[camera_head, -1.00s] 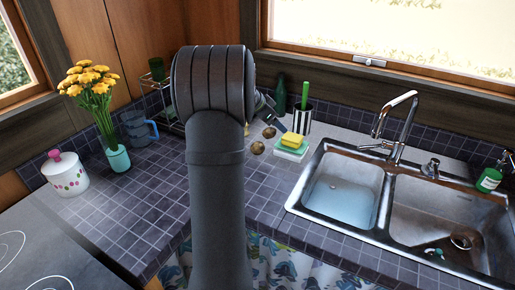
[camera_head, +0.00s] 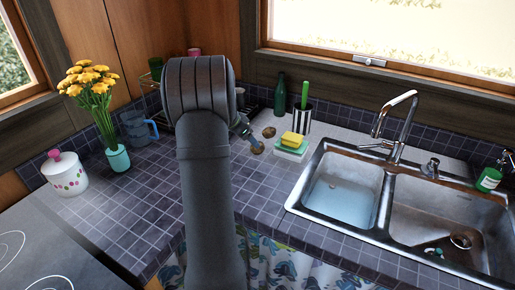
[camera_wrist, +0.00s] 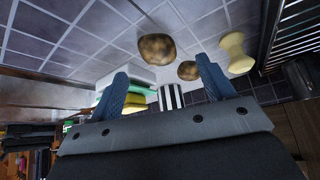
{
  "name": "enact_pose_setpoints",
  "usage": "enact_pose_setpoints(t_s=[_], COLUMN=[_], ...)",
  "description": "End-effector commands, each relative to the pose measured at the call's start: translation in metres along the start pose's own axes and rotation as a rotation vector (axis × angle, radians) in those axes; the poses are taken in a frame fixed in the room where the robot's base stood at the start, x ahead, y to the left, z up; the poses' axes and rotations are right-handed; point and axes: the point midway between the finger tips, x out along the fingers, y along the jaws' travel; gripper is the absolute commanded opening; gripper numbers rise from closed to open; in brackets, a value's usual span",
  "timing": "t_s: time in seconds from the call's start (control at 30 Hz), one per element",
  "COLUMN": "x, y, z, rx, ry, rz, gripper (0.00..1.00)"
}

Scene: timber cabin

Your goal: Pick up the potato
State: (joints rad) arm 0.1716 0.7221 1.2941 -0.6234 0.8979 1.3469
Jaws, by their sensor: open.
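Two brown, rounded potatoes lie apart on the dark tiled counter: one potato (camera_head: 257,148) is nearer the front, the other potato (camera_head: 268,132) is further back. In the wrist view, a larger-looking potato (camera_wrist: 157,47) lies beyond the fingertips, and a smaller-looking potato (camera_wrist: 188,70) shows between the fingers near the right one. My gripper (camera_wrist: 164,78) has its two blue fingers spread wide with nothing between them. In the head view my gripper (camera_head: 249,138) is just left of the potatoes, partly hidden behind my arm.
The double sink (camera_head: 333,190) is further right. A pale yellow waisted object (camera_wrist: 236,53) and a rack (camera_wrist: 296,28) are beside the potatoes in the wrist view.

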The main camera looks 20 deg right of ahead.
Motion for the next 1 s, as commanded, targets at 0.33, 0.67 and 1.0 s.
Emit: enact_pose_setpoints(t_s=[0.33, 0.67, 1.0], x=[0.025, 0.063, 0.062], y=[0.003, 0.004, 0.004], z=[-0.002, -0.004, -0.004], rx=[0.001, 0.001, 0.001], ry=[-0.001, 0.001, 0.001], rz=[0.002, -0.001, -0.001], gripper=[0.74, 0.74, 0.39])
